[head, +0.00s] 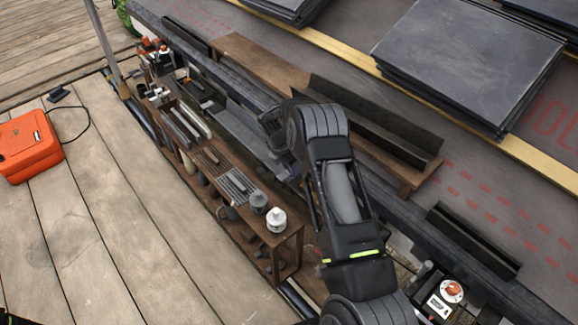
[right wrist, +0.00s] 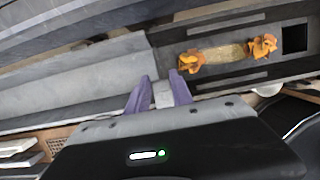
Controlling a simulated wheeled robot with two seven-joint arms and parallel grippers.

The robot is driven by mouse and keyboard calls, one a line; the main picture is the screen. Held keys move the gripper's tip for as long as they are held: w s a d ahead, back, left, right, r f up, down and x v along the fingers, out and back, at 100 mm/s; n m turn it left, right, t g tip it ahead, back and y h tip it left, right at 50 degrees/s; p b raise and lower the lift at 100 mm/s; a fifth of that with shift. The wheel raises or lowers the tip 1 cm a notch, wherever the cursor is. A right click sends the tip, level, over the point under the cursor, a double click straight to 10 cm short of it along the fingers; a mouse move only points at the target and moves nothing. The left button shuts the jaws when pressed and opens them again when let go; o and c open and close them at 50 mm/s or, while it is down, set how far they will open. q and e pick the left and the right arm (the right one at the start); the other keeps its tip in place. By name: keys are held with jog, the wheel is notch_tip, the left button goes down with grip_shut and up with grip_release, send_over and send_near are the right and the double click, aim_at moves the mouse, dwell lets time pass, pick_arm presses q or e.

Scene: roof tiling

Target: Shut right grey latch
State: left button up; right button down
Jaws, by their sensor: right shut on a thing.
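My right gripper (right wrist: 160,88) shows its two purple fingers in the right wrist view. They are shut on a small pale grey piece, which I take to be the right grey latch (right wrist: 163,97). The latch sits at the edge of a long grey metal channel (right wrist: 85,72), where a darker tray begins. In the head view my right arm covers most of the gripper and the latch. How far the latch is turned cannot be told. My left gripper is not in view.
The dark tray (right wrist: 225,75) holds orange crumpled pieces. A wooden rack (head: 290,236) with tools and two small pots stands beside the gutter. Slate stacks (head: 465,60) lie on the roof. An orange case (head: 28,145) is on the deck. The left deck is mostly clear.

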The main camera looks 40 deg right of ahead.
aim_at(287, 174)
jog(key=shift+f, duration=0.1)
dwell(0.4)
jog(key=c, duration=1.1)
grip_release()
jog(key=p+v, duration=0.1)
jog(key=v, duration=0.6)
jog(key=shift+r+p, duration=0.3)
jog(key=shift+r, duration=0.1)
jog(key=shift+s+f, duration=0.1)
